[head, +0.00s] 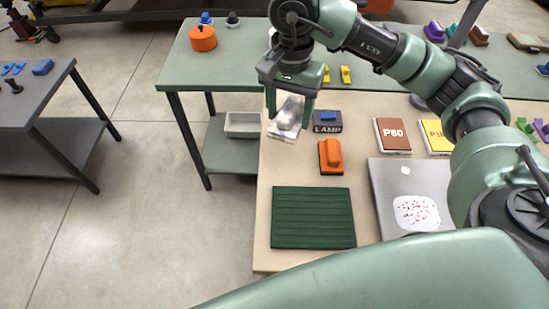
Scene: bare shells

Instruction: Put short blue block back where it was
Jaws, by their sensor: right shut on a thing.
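My right gripper (289,110) is above the left edge of the tan-topped table (264,220). Its green fingers are shut on a clear bag (285,120) with pale contents. A small blue piece (328,115) shows on the dark box marked LAMP, just right of the gripper; I cannot tell if it is a loose block. A blue block (42,67) lies on the grey side table (28,100) at the left. Which one is the short blue block is not clear. My left gripper is out of view.
An orange block (330,155) and a ribbed dark green mat (312,217) lie below the gripper. A green table (185,75) with an orange pot (203,38) stands behind.

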